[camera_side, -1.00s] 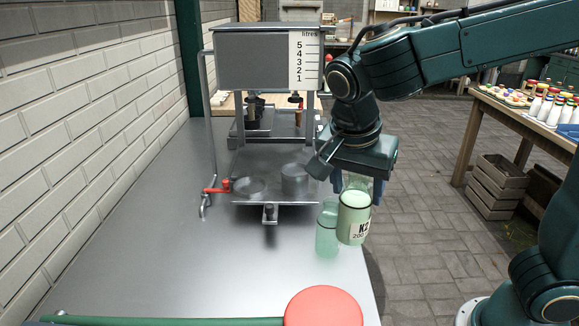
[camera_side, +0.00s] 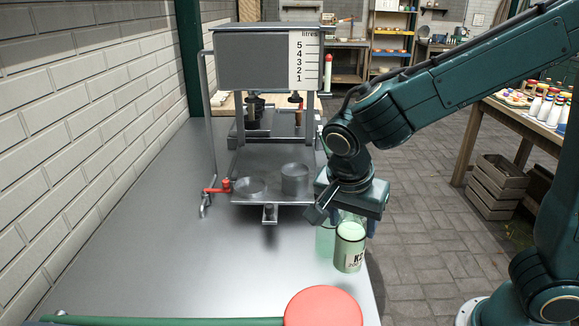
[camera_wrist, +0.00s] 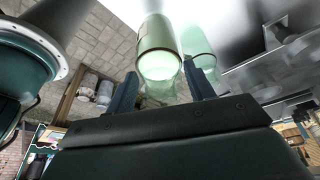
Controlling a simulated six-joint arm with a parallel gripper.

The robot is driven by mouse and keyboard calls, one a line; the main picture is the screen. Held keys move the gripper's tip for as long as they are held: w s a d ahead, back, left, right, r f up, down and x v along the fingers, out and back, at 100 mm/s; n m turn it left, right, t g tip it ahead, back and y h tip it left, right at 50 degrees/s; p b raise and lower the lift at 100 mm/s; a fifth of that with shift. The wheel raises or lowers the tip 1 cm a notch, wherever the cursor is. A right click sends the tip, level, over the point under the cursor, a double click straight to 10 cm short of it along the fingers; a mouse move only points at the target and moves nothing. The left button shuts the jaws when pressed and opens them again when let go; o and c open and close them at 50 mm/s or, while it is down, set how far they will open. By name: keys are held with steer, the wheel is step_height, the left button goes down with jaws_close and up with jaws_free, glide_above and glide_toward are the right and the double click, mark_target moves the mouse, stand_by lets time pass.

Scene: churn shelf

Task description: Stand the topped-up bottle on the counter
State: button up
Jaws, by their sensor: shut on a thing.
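The bottle (camera_side: 349,252) is pale green glass with a dark band and a white label starting "K2". My gripper (camera_side: 352,218) is shut on its upper part from above. The bottle hangs nearly upright at the right edge of the grey counter (camera_side: 230,275); whether its base touches the counter is unclear. In the wrist view the bottle (camera_wrist: 157,38) lies between my two fingers, pale liquid showing inside. A second green glass bottle (camera_side: 325,240) stands close behind it to the left, partly hidden by my gripper and the held bottle.
A grey tank (camera_side: 255,60) with a litres scale stands on a frame at the back, a red-handled tap (camera_side: 217,188) at its left. A red round knob (camera_side: 322,308) on a green bar is at the front. The counter's left and middle are clear.

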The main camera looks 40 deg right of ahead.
mark_target(349, 241)
steer(key=shift+f, duration=1.25)
steer(key=shift+f, duration=0.2)
steer(key=shift+f, duration=0.4)
steer(key=shift+f, duration=0.8)
stand_by(0.9)
stand_by(0.4)
steer(key=o, duration=1)
steer(key=shift+c, duration=1.4)
steer(key=shift+r, duration=0.1)
